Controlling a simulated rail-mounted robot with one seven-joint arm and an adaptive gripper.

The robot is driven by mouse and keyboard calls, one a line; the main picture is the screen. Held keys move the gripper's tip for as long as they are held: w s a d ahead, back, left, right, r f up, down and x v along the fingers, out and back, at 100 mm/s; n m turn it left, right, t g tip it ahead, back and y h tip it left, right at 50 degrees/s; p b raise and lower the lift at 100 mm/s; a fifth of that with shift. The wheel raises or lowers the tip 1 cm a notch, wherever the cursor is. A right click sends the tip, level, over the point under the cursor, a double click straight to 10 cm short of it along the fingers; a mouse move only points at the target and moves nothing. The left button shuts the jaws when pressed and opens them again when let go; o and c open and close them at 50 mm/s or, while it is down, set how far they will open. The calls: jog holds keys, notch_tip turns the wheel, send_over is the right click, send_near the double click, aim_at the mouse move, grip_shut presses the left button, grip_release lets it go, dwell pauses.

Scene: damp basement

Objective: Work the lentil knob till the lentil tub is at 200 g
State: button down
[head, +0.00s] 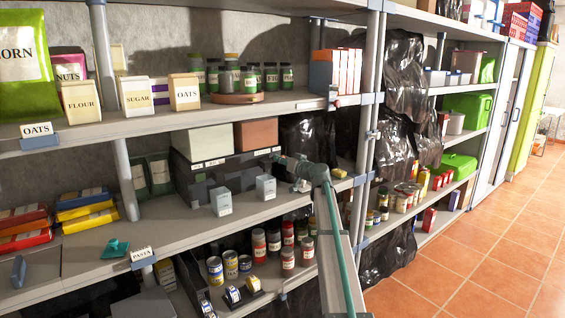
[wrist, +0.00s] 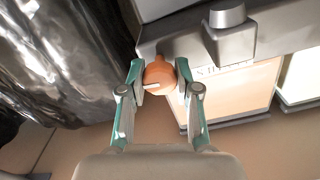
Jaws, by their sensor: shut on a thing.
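A dark dispenser (head: 192,184) stands on the middle shelf with a pale bin (head: 210,139) and an orange-brown bin (head: 256,133) on top. My gripper (head: 277,158) is at its right end. In the wrist view my gripper (wrist: 160,82) is shut on an orange knob (wrist: 158,72) with a white pointer line, one finger on each side. A grey knob (wrist: 228,15) sits beside it, untouched. Two small pale grey tubs, a left one (head: 221,203) and a right one (head: 266,187), stand in front of the dispenser. Their labels and any weight reading are too small to read.
Black plastic sheeting (head: 309,138) hangs right of the dispenser, and also shows close to my gripper in the wrist view (wrist: 65,60). Jars and tins (head: 273,240) crowd the shelf below. A teal scoop-like object (head: 115,248) lies on the middle shelf at left.

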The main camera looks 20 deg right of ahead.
jog(key=m+b, duration=0.1)
jog(key=m, duration=0.3)
jog(key=shift+f+b, duration=0.1)
jog(key=shift+b, duration=0.3)
jog(key=m, duration=0.3)
jog(key=shift+m, duration=0.4)
jog(key=m+p, duration=0.1)
jog(key=m, duration=0.3)
jog(key=m+p, duration=0.1)
jog(key=m, duration=0.3)
jog(key=shift+m+p, duration=0.3)
jog(key=shift+p, duration=0.05)
jog(key=shift+d, duration=0.1)
jog(key=c, duration=0.8)
grip_release()
jog(key=shift+s, duration=0.1)
